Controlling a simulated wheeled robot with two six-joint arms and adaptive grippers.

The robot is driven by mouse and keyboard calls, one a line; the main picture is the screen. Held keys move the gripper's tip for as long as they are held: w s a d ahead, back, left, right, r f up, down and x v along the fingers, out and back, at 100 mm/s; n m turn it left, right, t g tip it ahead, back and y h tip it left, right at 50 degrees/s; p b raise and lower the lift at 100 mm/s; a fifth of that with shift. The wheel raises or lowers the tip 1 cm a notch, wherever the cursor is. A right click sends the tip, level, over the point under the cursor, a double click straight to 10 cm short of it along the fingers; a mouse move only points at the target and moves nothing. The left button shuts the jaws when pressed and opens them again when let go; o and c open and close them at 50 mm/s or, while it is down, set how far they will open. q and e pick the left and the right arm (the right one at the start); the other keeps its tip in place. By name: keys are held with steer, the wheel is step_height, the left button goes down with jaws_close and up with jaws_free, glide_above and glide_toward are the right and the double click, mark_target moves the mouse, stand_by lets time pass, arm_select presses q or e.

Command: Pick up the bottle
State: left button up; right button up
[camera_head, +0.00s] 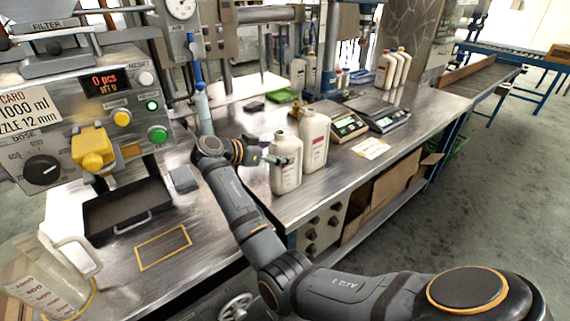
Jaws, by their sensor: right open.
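A white bottle (286,175) with a small label and a handle stands upright near the front edge of the steel table. A second white bottle (315,140) stands right behind it to the right. My right gripper (279,158) is open at the upper left side of the front bottle, with its fingers level with the bottle's shoulder. One finger overlaps the bottle in the picture; I cannot tell whether it touches. My left gripper is not in view.
The filling machine (95,85) with a yellow nozzle block is at the left, above a dark tray (128,215). A clear measuring jug (45,285) stands at the lower left. Two scales (350,125) and several more white bottles (395,68) are farther back.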

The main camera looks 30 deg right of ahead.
steer(key=x, duration=0.4)
steer(key=shift+s+d+f, duration=0.1)
steer(key=shift+s+d, duration=0.1)
steer(key=shift+s, duration=0.05)
steer(key=shift+a, duration=0.1)
steer(key=shift+c, duration=0.2)
steer(key=c, duration=1.2)
